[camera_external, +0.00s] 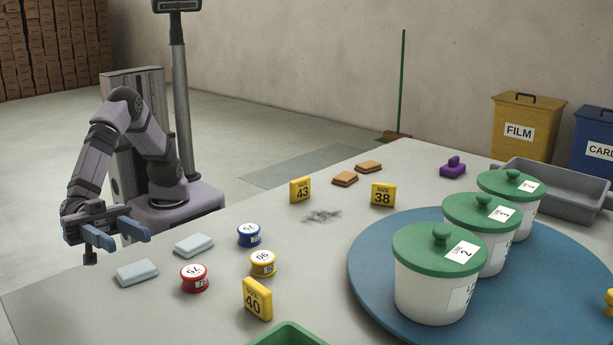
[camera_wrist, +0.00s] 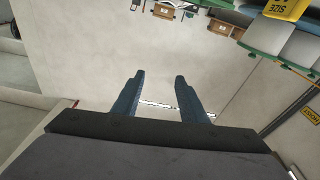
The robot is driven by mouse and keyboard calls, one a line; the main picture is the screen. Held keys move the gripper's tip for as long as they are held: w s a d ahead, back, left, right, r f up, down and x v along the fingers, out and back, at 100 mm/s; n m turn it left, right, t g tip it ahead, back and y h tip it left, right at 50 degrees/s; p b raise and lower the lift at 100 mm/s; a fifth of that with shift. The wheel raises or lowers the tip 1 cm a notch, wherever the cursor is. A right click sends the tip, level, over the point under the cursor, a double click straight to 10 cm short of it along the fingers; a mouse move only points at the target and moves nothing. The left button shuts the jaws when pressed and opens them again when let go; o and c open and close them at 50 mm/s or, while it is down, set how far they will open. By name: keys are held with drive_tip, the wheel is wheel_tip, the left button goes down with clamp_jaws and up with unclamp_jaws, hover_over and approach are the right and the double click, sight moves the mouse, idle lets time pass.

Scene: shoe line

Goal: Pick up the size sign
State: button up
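Three yellow size signs stand on the table in the external view. The size 43 sign (camera_external: 300,190) is at the far edge left of centre, the size 38 sign (camera_external: 383,194) is to its right, and the size 40 sign (camera_external: 257,299) is near the front. Part of a yellow sign (camera_wrist: 287,9) marked SIZE shows upside down at the top right of the wrist view; its number is cut off. My gripper (camera_external: 138,232) is at the table's left side, away from all three signs. In the wrist view its blue fingers (camera_wrist: 159,82) are apart with nothing between them.
Near my gripper lie two pale blocks (camera_external: 136,272) and red (camera_external: 194,278), blue (camera_external: 249,235) and yellow (camera_external: 263,263) round tins. White tubs with green lids (camera_external: 440,248) stand on a blue round board (camera_external: 368,262). A green tray (camera_external: 290,334) is at the front edge.

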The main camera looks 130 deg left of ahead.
drive_tip(key=w+a+m+g+h+p, duration=0.1)
drive_tip(key=w+a+p, duration=0.4)
drive_tip(key=a, duration=0.4)
drive_tip(key=m+g+p, duration=0.1)
drive_tip(key=g+p, duration=0.4)
approach(257, 269)
drive_tip(key=x, duration=0.4)
drive_tip(key=shift+w+a+r, duration=0.1)
drive_tip(key=shift+a, duration=0.2)
drive_tip(key=shift+w+d+f, duration=0.1)
drive_tip(key=shift+d+f, duration=0.15)
drive_tip(key=shift+d, duration=0.1)
drive_tip(key=shift+x, duration=3.7)
clamp_jaws()
